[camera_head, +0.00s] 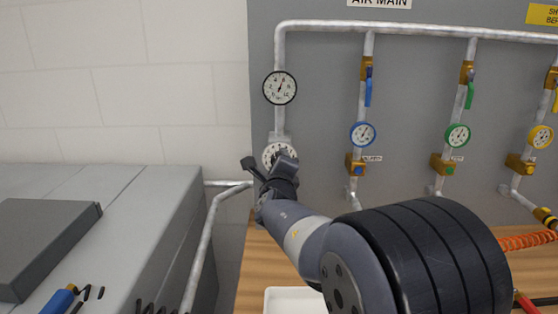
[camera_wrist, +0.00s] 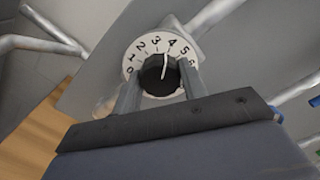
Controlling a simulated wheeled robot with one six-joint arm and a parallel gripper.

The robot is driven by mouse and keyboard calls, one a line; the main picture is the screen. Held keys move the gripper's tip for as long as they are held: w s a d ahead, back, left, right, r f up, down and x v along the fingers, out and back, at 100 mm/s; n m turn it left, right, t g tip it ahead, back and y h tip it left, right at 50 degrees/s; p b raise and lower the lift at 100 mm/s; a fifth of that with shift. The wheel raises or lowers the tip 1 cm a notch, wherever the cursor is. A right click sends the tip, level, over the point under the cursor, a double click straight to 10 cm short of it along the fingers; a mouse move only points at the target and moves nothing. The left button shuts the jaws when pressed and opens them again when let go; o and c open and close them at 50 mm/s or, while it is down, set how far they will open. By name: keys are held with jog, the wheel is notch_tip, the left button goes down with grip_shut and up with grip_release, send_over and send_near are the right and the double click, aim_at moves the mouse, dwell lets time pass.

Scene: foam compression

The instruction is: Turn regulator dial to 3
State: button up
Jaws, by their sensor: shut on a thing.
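The regulator dial has a round white numbered face (camera_head: 270,149), low on the left pipe in the head view. In the wrist view, its face (camera_wrist: 133,55) shows numbers up to 6 around a black knob (camera_wrist: 158,78). The knob's white pointer line is up and slightly right, between 3 and 4 and seemingly closer to 4. My gripper (camera_head: 269,166) is at the dial and hides part of it. In the wrist view, my gripper (camera_wrist: 160,77) has one finger on each side of the knob and is shut on it.
A pressure gauge (camera_head: 280,88) sits above the dial on the pipe. Blue (camera_head: 362,134), green (camera_head: 457,135) and yellow (camera_head: 540,137) gauges with valves stand to the right. A grey cabinet (camera_head: 160,190) is at left. A white tray (camera_head: 293,301) lies on the wooden bench.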

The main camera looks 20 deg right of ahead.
jog(key=shift+n+p, duration=0.75)
jog(key=shift+n, duration=1.15)
jog(key=o, duration=1)
jog(key=shift+c, duration=0.2)
jog(key=v, duration=1)
jog(key=shift+s+a, duration=0.15)
jog(key=shift+s, duration=0.25)
